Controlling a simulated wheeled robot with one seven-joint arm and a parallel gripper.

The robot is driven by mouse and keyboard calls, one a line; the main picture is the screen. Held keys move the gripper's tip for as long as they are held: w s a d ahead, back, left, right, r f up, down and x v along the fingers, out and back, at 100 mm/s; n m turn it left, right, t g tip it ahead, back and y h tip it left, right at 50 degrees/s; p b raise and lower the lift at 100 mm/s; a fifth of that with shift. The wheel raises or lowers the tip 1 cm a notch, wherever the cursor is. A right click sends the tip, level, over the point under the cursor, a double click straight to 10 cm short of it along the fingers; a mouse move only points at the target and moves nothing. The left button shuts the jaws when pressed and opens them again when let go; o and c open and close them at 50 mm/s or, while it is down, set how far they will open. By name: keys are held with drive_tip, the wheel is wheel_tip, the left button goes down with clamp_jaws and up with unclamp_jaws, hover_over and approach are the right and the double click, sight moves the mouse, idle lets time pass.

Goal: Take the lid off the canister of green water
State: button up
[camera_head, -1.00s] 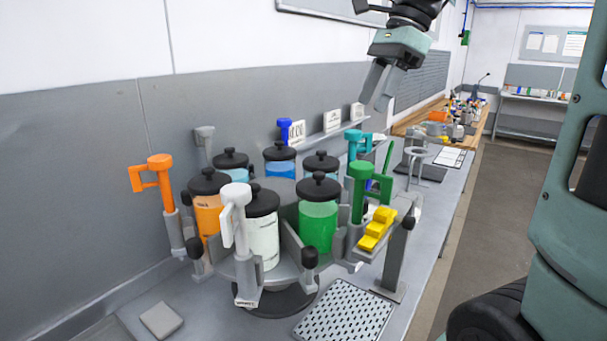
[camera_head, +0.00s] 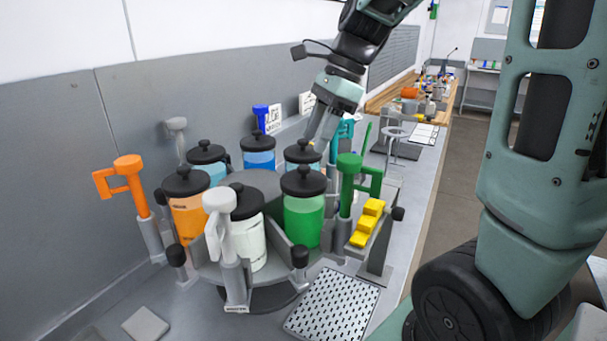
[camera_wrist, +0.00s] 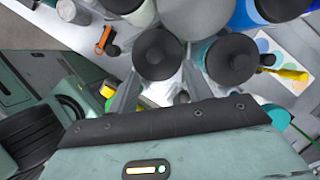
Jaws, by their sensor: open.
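The canister of green water (camera_head: 303,218) stands at the front right of the round carousel in the head view. Its black knobbed lid (camera_head: 303,182) is on. My gripper (camera_head: 320,134) is open and empty, pointing down above and behind this lid, near the back-right canister's lid (camera_head: 302,151). In the wrist view, two black lids show beyond the fingers. The left one (camera_wrist: 158,55), framed by my open fingers (camera_wrist: 160,74), appears to be the green canister's lid. The green water cannot be seen there.
Lidded canisters with orange (camera_head: 188,215), white (camera_head: 245,240) and blue (camera_head: 258,155) contents surround it. An upright green handle (camera_head: 348,185) stands close to its right, beside a yellow stepped block (camera_head: 367,225). A perforated mat (camera_head: 332,306) lies in front.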

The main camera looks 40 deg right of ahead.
sight(305, 167)
drive_tip(key=shift+s+p+x, duration=0.2)
drive_tip(key=shift+p+x, duration=0.3)
drive_tip(key=shift+x, duration=1)
drive_tip(key=shift+s+p+x, duration=0.15)
drive_tip(key=shift+p+x, duration=0.3)
drive_tip(key=shift+x, duration=1.1)
drive_tip(key=shift+a, duration=0.15)
drive_tip(key=shift+c, duration=0.3)
drive_tip(key=c, duration=1)
